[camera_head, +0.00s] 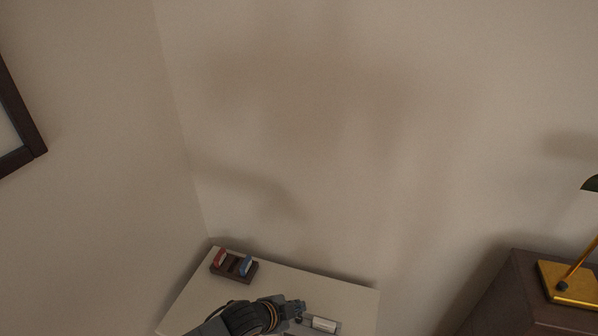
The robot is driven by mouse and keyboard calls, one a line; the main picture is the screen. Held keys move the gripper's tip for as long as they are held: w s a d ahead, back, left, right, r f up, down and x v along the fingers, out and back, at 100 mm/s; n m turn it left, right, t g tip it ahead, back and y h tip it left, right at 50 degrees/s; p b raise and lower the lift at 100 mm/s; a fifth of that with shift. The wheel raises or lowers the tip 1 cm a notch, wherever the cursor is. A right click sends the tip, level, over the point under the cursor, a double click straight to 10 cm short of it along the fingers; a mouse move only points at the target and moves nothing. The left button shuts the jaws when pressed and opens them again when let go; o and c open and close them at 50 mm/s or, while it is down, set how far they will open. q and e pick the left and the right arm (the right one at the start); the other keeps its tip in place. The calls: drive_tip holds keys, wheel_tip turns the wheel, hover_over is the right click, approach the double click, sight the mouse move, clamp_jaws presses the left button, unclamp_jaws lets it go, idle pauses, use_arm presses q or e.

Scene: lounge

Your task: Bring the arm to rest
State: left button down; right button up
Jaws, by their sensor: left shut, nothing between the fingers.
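My left arm comes in from the bottom left of the head view, over a pale table (345,293). My left gripper (302,305) is at the end of it, shut and empty. Its fingers point right, close to a small white and grey item (322,324) at the bottom edge. I cannot tell whether they touch it. My right gripper is out of the picture.
A dark brown holder (233,267) with a red piece (220,257) and a blue piece (246,265) stands at the table's back left corner. Walls meet behind the table. A brass lamp (570,284) stands on a dark cabinet (518,290) at right. A dark frame (38,140) hangs left.

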use_arm(q)
drive_tip(key=shift+s+d, duration=0.2)
drive_tip(key=shift+s, duration=0.15)
drive_tip(key=s+r+n, duration=0.3)
drive_tip(key=s+n, duration=0.2)
drive_tip(key=s, duration=0.3)
drive_tip(key=s+a+r+n+g+y, duration=0.3)
drive_tip(key=s+a+n+y, duration=0.5)
drive_tip(key=s+a, duration=1.05)
wheel_tip(320, 180, down, 32)
drive_tip(key=a+n+g+h+b, duration=0.2)
drive_tip(key=b, duration=0.4)
drive_tip(key=s+a+f+b, duration=0.1)
drive_tip(key=s+f+b, duration=0.1)
drive_tip(key=s+f, duration=0.6)
drive_tip(key=s+a+f+b, duration=0.2)
drive_tip(key=s+f, duration=0.6)
drive_tip(key=f, duration=0.6)
drive_tip(key=shift+s+g+b, duration=0.3)
drive_tip(key=shift+g+b, duration=0.1)
drive_tip(key=shift+b, duration=0.25)
